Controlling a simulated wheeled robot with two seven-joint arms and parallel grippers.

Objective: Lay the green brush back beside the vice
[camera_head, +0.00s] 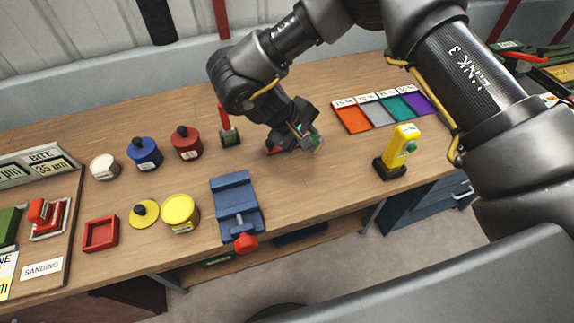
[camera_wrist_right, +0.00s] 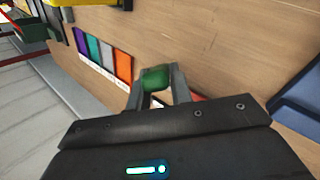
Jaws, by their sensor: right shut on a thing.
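My right gripper (camera_head: 308,139) is shut on the green brush (camera_wrist_right: 155,78). In the head view it is above the table, behind and to the right of the blue vice (camera_head: 228,190), apart from it. Only a green part of the brush shows between the fingers, so its full length is hidden. The vice has a red handle knob at its front and stands at the table's front edge. In the right wrist view a blue corner at the right edge looks like the vice (camera_wrist_right: 302,98). My left gripper is not in view.
A yellow device (camera_head: 402,148) on a black base stands to the right. A tray of coloured strips (camera_head: 353,121) lies at the back. Lidded pots, including a yellow one (camera_head: 181,212), stand left of the vice. Bare table lies right of the vice.

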